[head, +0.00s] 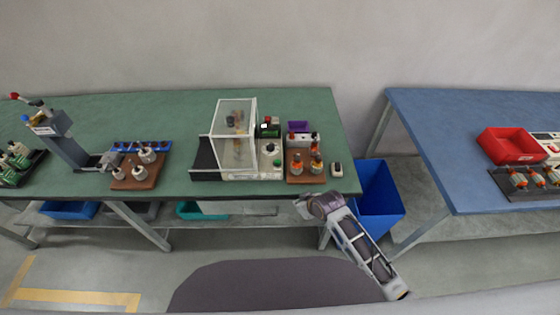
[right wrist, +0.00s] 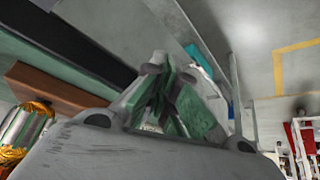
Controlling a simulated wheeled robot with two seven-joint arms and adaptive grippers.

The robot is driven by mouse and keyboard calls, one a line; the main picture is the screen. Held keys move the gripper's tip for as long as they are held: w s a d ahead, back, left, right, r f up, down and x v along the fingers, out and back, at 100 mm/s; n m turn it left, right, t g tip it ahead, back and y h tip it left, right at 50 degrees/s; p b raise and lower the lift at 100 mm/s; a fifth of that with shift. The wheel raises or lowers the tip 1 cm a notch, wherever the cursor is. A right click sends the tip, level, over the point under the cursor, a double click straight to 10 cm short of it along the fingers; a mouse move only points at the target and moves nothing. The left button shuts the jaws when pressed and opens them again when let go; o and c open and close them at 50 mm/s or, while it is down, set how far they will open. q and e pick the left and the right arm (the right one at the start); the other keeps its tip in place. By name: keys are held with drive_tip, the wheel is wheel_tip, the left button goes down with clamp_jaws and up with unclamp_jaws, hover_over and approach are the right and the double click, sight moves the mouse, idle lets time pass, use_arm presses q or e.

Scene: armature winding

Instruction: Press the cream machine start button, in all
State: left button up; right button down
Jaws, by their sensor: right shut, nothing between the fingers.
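The cream machine (head: 270,173) stands on the green bench in the head view, with a clear guard box (head: 235,125) over its left part. A green button (head: 277,163) sits on its cream top at the front right, and a dark knob (head: 270,147) is behind it. I cannot tell from labels which control is the start button. My right gripper (right wrist: 160,68) is shut and empty in the right wrist view. In the head view my right arm reaches up to the bench's front edge, right of the machine and apart from it. My left gripper is out of view.
A brown tray with copper-wound armatures (head: 294,179) and a small pale device with a dark top (head: 337,170) lie right of the machine. A blue bin (head: 379,200) stands between the green bench and the blue table (head: 430,125). A grey press (head: 62,140) is at left.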

drive_tip(key=w+a+r+n, duration=0.1)
drive_tip(key=w+a+r, duration=0.1)
drive_tip(key=r, duration=0.1)
drive_tip(key=w+a+r+n+y, duration=0.1)
drive_tip(key=w+a+r, duration=0.1)
drive_tip(key=r, duration=0.2)
drive_tip(key=w+a+r+n+t+y, duration=0.1)
drive_tip(key=w+a+r+n, duration=0.1)
drive_tip(key=w+r, duration=0.1)
drive_tip(key=shift+w+a+r, duration=0.1)
drive_tip(key=shift+a+r, duration=0.05)
drive_tip(key=shift+a, duration=0.25)
drive_tip(key=w+a+r+n+y+p, duration=0.1)
drive_tip(key=w+a+r+n, duration=0.1)
drive_tip(key=w+r+n, duration=0.4)
drive_tip(key=shift+w+r+t, duration=0.3)
drive_tip(key=shift+w+r, duration=0.6)
drive_tip(key=shift+r, duration=1.9)
drive_tip(key=shift+f, duration=0.1)
